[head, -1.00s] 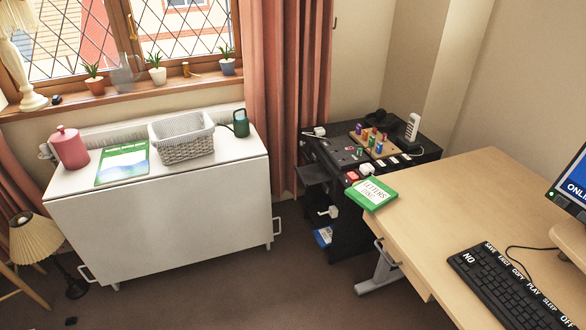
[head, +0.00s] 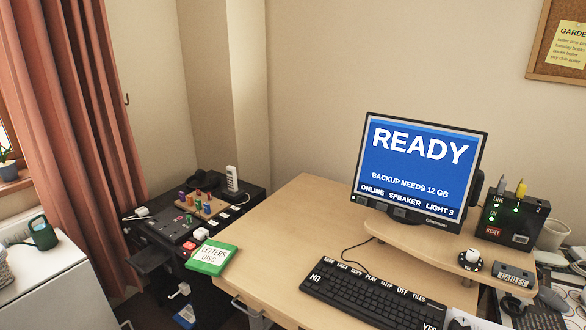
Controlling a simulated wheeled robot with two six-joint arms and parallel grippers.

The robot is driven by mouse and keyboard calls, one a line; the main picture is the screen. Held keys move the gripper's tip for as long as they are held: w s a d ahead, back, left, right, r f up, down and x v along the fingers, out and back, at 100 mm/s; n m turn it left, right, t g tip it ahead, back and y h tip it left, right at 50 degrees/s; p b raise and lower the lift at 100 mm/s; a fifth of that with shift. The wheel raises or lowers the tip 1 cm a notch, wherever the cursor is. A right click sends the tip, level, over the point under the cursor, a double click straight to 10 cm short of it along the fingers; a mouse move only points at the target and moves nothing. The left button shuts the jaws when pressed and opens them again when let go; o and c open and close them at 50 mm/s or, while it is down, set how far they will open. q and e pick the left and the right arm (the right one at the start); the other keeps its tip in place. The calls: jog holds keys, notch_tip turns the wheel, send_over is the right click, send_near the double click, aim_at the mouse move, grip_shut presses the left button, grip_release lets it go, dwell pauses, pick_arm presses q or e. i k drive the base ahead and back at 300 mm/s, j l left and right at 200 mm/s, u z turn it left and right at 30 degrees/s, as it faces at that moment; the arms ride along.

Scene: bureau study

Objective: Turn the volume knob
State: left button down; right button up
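A small white knob (head: 472,255) on a round black base stands on the raised shelf, to the lower right of the monitor. White lettering on its base is too small to read for certain. Another white rounded thing (head: 460,321) is cut off by the bottom edge, and I cannot tell what it is. The monitor (head: 418,170) reads "READY", "BACKUP NEEDS 12 GB" and "ONLINE SPEAKER LIGHT 3". Neither of my grippers shows in the head view.
A black keyboard (head: 374,295) lies on the wooden desk (head: 290,235). A black box (head: 510,222) with green lights and a "CABLES" box (head: 514,275) stand by the knob. The green "LETTERS DISC" case (head: 212,257) lies at the desk's left edge. Clutter fills the right side.

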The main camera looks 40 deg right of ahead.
aim_at(472, 255)
jog(key=z, duration=2.35)
